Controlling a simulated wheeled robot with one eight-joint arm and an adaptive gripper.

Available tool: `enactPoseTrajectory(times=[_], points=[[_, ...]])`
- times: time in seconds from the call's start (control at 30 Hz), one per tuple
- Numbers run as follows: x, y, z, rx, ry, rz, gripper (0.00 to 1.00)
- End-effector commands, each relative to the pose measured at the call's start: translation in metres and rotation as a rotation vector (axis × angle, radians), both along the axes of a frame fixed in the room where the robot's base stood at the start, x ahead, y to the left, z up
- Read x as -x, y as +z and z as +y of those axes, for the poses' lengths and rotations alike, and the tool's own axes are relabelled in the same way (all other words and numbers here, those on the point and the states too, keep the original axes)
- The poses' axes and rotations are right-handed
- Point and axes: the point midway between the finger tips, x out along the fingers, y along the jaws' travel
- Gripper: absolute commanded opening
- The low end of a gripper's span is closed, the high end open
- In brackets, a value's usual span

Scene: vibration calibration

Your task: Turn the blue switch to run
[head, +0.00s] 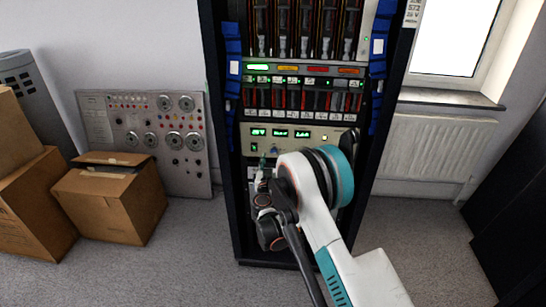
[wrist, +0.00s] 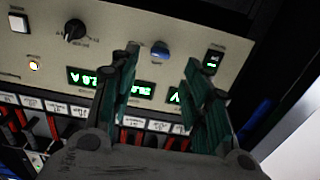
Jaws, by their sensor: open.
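The blue switch (wrist: 160,50) is a small round knob on a beige instrument panel (wrist: 115,45). In the wrist view it shows between and just beyond my two fingertips. Its pointer direction and the labels around it are too small to read. My gripper (wrist: 161,54) is open, with one dark green finger on each side of the knob's place in the picture. I cannot tell whether the fingers touch the knob. In the head view my gripper (head: 262,164) is at the lower left of the panel (head: 308,134), and my arm covers the panel's lower right part.
A black knob (wrist: 74,30), a white button (wrist: 17,22), a lit yellow button (wrist: 34,65) and a black rocker switch (wrist: 212,62) share the panel. Green displays (wrist: 95,76) glow there. Cardboard boxes (head: 118,205) stand left of the rack. The floor in front is partly clear.

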Motion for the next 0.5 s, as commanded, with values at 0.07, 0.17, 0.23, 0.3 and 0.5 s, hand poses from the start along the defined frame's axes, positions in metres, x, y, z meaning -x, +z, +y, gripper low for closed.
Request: enactPoseTrajectory(times=[0.07, 0.17, 0.23, 0.3, 0.5], points=[[-0.016, -0.003, -0.001, 0.000, -0.001, 0.000, 0.43], [-0.033, -0.002, -0.002, 0.000, -0.002, 0.000, 0.43], [-0.043, -0.002, -0.002, 0.000, -0.001, 0.000, 0.43], [-0.051, -0.002, -0.002, 0.000, -0.001, 0.000, 0.43], [-0.062, 0.000, -0.002, 0.000, 0.000, 0.000, 0.43]])
